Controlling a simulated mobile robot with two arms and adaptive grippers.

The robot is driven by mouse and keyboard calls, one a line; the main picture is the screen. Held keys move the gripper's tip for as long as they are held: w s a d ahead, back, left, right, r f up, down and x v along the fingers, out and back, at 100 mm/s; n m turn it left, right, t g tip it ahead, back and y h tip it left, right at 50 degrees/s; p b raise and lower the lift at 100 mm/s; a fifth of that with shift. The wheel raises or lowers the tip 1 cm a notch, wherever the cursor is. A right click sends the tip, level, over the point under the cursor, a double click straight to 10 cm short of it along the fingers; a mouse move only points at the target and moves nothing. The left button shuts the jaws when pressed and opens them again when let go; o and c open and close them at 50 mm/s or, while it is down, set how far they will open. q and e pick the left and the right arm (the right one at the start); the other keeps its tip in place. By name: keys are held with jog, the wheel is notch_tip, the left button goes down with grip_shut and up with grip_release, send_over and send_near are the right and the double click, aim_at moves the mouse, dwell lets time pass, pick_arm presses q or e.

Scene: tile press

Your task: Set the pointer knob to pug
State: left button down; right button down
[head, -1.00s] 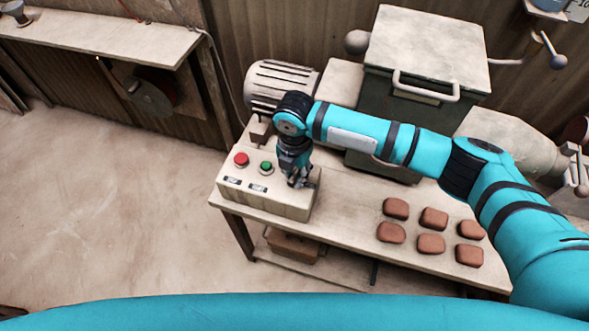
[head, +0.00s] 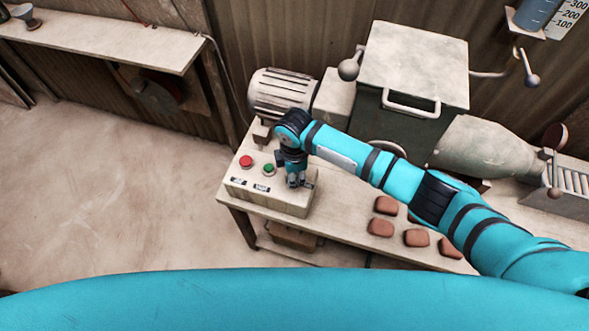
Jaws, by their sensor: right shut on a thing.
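The control box (head: 270,200) sits at the left end of the bench. It carries a red button (head: 246,161), a green button (head: 269,169) and small labels too small to read. My right gripper (head: 296,183) points down onto the right part of the box top. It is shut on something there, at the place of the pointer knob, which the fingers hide. The knob's pointing direction cannot be seen. My left gripper is not in view.
Several reddish-brown clay pieces (head: 381,228) lie on the bench (head: 335,225) right of the box. The press hopper (head: 412,70) and a ribbed motor (head: 283,93) stand behind. The floor (head: 110,190) at left is clear.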

jog(key=m+p, duration=0.1)
jog(key=m, duration=0.1)
jog(key=shift+s+r+m+p, duration=0.1)
jog(key=shift+m+p, duration=0.25)
jog(key=shift+m, duration=0.05)
jog(key=shift+m+p, duration=0.8)
jog(key=shift+m, duration=0.7)
jog(key=c, duration=1.3)
grip_release()
notch_tip(320, 180, up, 12)
jog(key=shift+f, duration=0.1)
